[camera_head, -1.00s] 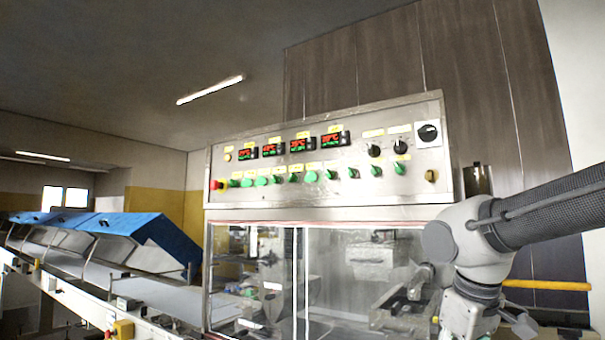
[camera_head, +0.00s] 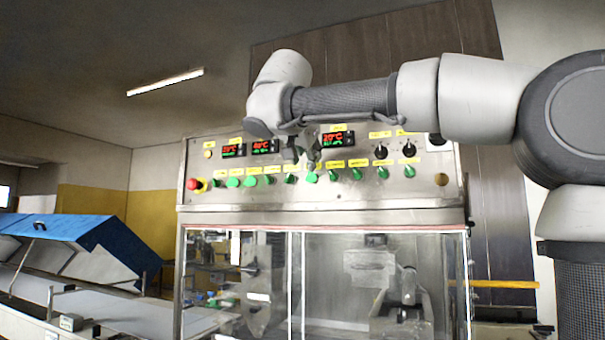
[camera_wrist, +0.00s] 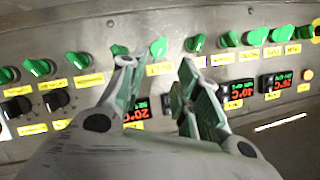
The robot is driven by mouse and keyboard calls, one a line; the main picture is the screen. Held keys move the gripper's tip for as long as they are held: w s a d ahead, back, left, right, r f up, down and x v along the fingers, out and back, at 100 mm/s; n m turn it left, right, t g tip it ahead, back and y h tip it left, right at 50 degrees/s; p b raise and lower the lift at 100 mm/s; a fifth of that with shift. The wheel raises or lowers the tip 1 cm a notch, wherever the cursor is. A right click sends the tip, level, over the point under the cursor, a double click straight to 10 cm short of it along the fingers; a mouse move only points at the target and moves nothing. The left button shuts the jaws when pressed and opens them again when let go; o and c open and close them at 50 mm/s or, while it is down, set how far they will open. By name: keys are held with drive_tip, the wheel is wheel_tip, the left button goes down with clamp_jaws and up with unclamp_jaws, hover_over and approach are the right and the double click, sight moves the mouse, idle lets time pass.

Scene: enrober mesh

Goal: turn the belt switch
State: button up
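A row of green switch knobs (camera_head: 312,177) with yellow labels runs along the lower part of the steel control panel (camera_head: 320,197). The labels are too small to read, so I cannot tell which knob is the belt switch. My gripper (camera_head: 311,158) is in front of the middle of the panel, just above the row. In the wrist view, which shows the panel upside down, my gripper (camera_wrist: 158,66) is open with a gap between its fingertips. One green knob (camera_wrist: 158,48) lies just beyond that gap, with nothing between the fingers. Contact is not visible.
Red temperature displays (camera_head: 338,139) and black knobs (camera_head: 380,152) sit above the row. A red emergency button (camera_head: 193,184) is at the panel's left end. A clear-fronted enclosure (camera_head: 340,285) stands below. A conveyor with blue covers (camera_head: 95,238) is at left.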

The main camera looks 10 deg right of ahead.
sight(310, 177)
drive_tip(key=w+d+f+m, duration=0.1)
drive_tip(key=w+d+f, duration=0.1)
drive_tip(key=w, duration=0.4)
drive_tip(key=shift+w+d+f, duration=0.25)
drive_tip(key=shift+d+f, duration=0.1)
drive_tip(key=shift+d, duration=0.3)
drive_tip(key=shift+c, duration=0.2)
clamp_jaws()
